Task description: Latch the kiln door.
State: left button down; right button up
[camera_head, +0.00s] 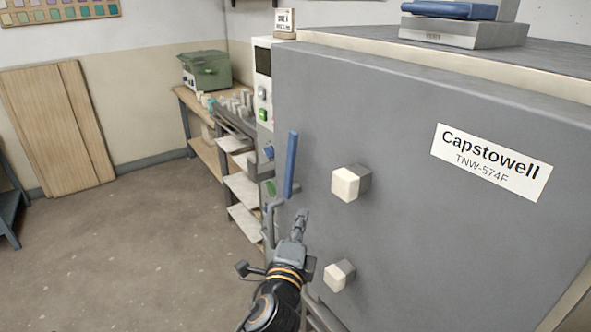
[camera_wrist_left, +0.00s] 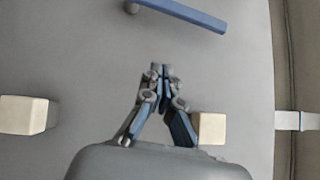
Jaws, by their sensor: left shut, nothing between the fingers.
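The kiln door (camera_head: 400,130) is a large grey panel with a "Capstowell" label (camera_head: 492,162). A blue bar handle (camera_head: 290,163) stands near upright at the door's left edge. In the left wrist view the blue bar (camera_wrist_left: 185,12) slants across the top, with a grey round end at its left. My left gripper (camera_head: 301,218) is in front of the door, below the blue bar and apart from it. In the left wrist view its fingertips (camera_wrist_left: 160,72) are together, with nothing between them. I cannot tell whether the door is fully against the frame. My right gripper is not in view.
Two pale blocks, an upper one (camera_head: 349,183) and a lower one (camera_head: 339,275), stick out from the door close to my left gripper. A control panel (camera_head: 263,90) is left of the door. A shelf unit (camera_head: 243,190) stands behind. The floor (camera_head: 120,250) at left is clear.

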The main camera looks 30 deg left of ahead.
aim_at(290, 167)
pick_arm(q)
jog(key=shift+s+a+r, duration=0.1)
jog(key=shift+s+r, duration=0.15)
jog(key=shift+r, duration=0.4)
jog(key=shift+s+a+r, duration=0.1)
jog(key=shift+s+r, duration=0.1)
jog(key=shift+r, duration=0.4)
jog(key=shift+w, duration=0.1)
jog(key=s+a+r+p+x, duration=0.1)
jog(key=p+x, duration=0.3)
jog(key=x, duration=0.8)
jog(key=shift+w+a, duration=0.2)
jog(key=shift+a, duration=0.8)
